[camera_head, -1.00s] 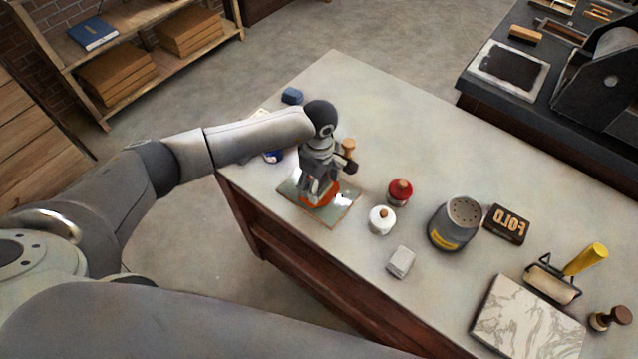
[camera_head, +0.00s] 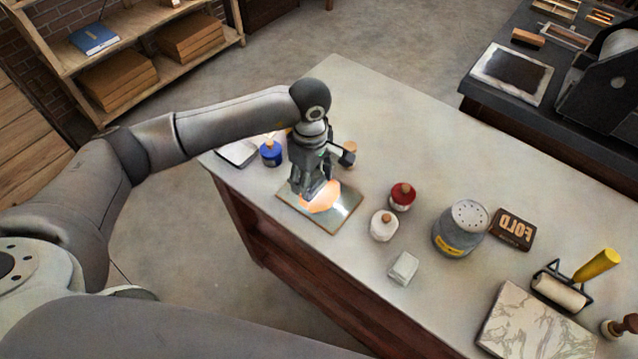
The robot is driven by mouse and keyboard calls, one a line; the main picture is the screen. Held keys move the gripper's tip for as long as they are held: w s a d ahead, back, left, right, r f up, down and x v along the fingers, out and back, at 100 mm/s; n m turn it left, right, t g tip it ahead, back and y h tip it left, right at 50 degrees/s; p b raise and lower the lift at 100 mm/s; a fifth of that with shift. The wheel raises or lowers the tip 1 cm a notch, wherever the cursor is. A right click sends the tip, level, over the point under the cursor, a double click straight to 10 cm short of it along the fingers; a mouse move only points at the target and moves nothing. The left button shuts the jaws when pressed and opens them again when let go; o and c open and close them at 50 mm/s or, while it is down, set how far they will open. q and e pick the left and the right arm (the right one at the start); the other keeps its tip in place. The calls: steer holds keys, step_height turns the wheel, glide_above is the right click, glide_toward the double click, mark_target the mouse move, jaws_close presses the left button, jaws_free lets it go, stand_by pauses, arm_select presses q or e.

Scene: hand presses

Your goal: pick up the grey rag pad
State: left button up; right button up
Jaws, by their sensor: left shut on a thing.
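A small light grey block (camera_head: 403,268), which looks like the grey rag pad, lies near the table's front edge, apart from my arm. My left gripper (camera_head: 310,190) points down over the greenish plate (camera_head: 344,218), up and left of the block. It is shut on a rounded orange thing (camera_head: 322,200) low at its fingertips. The fingers partly hide this thing, and I cannot tell what it is or whether it touches the plate. My right gripper is not in view.
A white jar (camera_head: 383,226), a red jar (camera_head: 402,196) and a grey canister (camera_head: 460,230) stand right of the plate. A blue jar (camera_head: 271,153) stands left. A marble slab (camera_head: 530,325) and a roller (camera_head: 560,290) lie right. The table's far side is clear.

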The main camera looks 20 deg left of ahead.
arm_select(q)
steer(key=s+a+r+b, duration=0.3)
steer(key=s+r, duration=0.3)
steer(key=s, duration=0.4)
steer(key=shift+s+a+r, duration=0.3)
steer(key=shift+a, duration=0.15)
